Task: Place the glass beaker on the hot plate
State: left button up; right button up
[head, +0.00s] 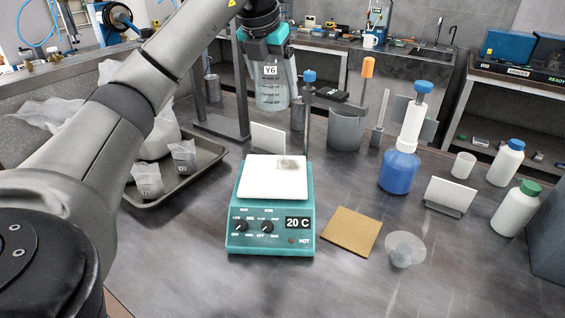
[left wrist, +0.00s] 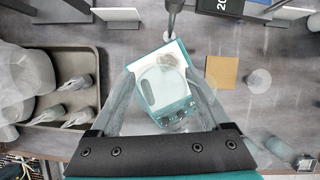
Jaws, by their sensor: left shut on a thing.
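The glass beaker (head: 272,95) is clear with printed marks, and a small Y6 label shows above it. My left gripper (head: 268,62) is shut on it and holds it upright in the air. In the left wrist view, the beaker (left wrist: 158,88) sits between the two fingers and overlaps the hot plate below. The hot plate (head: 271,218) has a teal body, a white top, two knobs and a 20 C display. Its white top carries a small grey patch and is otherwise bare. The beaker is above the plate, apart from it. My right gripper is not in view.
A metal tray (head: 213,160) with bags lies left of the hot plate. A tan square pad (head: 351,231) and a clear dish (head: 404,250) lie to its right. A grey cup (head: 346,130), a white card (head: 268,138) and a blue bottle (head: 399,170) stand behind.

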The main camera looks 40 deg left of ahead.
pick_arm(q)
notch_tip(320, 180, down, 17)
jog(key=b, duration=0.3)
jog(key=shift+f, duration=0.15)
jog(key=shift+f+b, duration=0.1)
jog(key=shift+b, duration=0.25)
jog(key=o, duration=1.4)
jog(key=shift+f, duration=0.1)
jog(key=shift+s+r, duration=0.1)
jog(key=shift+r, duration=0.3)
jog(key=p+v, duration=0.2)
jog(key=v, duration=0.9)
jog(key=shift+s+r, duration=0.15)
jog(key=shift+r, duration=0.15)
